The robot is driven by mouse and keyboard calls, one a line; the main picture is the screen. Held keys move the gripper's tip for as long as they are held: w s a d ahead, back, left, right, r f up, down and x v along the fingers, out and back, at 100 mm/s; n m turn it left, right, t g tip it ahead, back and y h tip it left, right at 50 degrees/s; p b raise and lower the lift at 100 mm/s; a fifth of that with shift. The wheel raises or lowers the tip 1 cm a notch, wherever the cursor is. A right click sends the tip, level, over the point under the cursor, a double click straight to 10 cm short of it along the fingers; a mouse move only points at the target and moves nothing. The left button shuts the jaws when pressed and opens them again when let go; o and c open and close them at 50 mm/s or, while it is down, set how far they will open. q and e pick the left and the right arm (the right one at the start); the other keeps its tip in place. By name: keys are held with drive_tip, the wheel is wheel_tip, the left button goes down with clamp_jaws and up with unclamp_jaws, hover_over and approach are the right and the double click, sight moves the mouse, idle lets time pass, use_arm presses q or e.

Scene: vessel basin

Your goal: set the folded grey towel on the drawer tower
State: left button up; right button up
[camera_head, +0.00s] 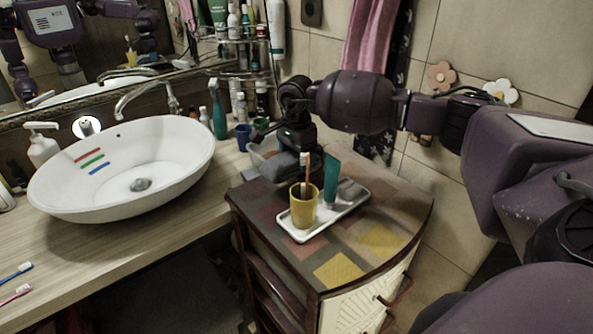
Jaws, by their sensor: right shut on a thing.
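The folded grey towel (276,167) is a small dark grey bundle at the back left corner of the drawer tower (300,266). My right gripper (296,155) reaches in from the right, points down and is shut on the towel. The fingers are partly hidden behind a toothbrush and the dark wrist. I cannot tell whether the towel touches the tower's patchwork top or hangs just above it. My left gripper is not in view.
A white tray (343,207) on the tower holds a yellow cup (303,207) with a toothbrush and a green tube (331,178). The tower's front top is clear. A white basin (127,165) stands on the counter to the left. Bottles and a blue cup (243,137) stand behind.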

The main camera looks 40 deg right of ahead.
sight(296, 181)
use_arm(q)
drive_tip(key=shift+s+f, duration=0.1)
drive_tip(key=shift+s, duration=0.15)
use_arm(e)
drive_tip(key=shift+f, duration=2.3)
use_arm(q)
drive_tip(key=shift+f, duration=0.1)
use_arm(e)
drive_tip(key=shift+f, duration=0.15)
drive_tip(key=o, duration=0.9)
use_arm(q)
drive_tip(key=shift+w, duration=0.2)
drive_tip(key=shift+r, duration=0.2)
use_arm(e)
drive_tip(key=shift+r, duration=0.3)
wheel_tip(296, 181, up, 12)
drive_tip(key=shift+f, duration=0.1)
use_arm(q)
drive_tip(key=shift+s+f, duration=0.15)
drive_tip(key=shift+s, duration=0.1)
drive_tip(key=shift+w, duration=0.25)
